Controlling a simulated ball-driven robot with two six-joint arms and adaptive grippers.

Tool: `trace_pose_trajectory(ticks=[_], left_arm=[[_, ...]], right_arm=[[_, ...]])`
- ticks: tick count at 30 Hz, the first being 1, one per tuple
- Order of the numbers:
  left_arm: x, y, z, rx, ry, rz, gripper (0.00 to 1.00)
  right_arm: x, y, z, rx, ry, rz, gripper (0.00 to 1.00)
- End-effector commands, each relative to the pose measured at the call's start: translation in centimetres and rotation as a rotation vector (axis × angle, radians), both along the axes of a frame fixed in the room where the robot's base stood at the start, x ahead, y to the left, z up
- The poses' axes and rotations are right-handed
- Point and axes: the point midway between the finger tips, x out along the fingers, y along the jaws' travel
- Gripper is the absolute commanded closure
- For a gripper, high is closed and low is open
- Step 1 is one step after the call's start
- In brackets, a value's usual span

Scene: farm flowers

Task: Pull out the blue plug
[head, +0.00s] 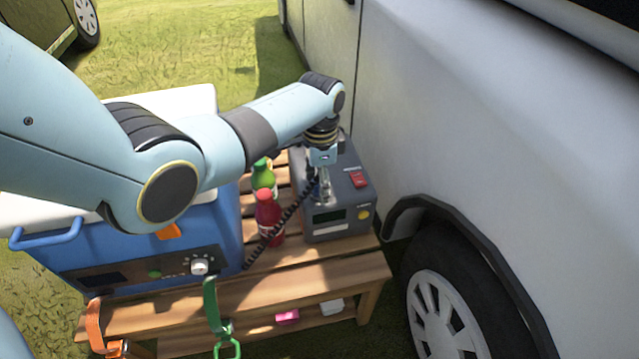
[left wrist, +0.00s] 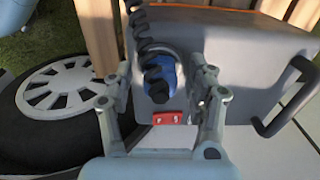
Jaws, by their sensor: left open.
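The blue plug (left wrist: 162,72) sits in the face of the grey power box (left wrist: 235,45), with a black coiled cable (left wrist: 143,35) running from it. In the head view the grey box (head: 331,232) stands on the wooden bench, and the plug is mostly hidden behind my gripper. My left gripper (head: 322,190) reaches down over the box from above. In the left wrist view its two open fingers (left wrist: 162,85) stand on either side of the plug, with visible gaps. I cannot tell whether either finger touches it. My right gripper is not in view.
A red bottle (head: 268,217) and a green bottle (head: 263,176) stand left of the box. A blue cooler (head: 150,245) with a white lid fills the bench's left side. A red switch (head: 357,180) is on the box. A white vehicle (head: 480,130) stands close on the right.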

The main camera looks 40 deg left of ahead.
Motion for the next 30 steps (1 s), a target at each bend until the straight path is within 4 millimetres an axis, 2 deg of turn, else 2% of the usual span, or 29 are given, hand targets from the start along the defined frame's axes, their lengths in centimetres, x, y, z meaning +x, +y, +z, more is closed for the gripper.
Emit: trace_pose_trajectory(ticks=[22,30], left_arm=[[-0.02,-0.01,-0.01,-0.001,0.001,0.000,0.43],[-0.01,0.00,-0.01,0.000,0.000,0.000,0.79]], right_arm=[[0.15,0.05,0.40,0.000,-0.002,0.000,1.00],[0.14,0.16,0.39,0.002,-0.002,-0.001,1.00]])
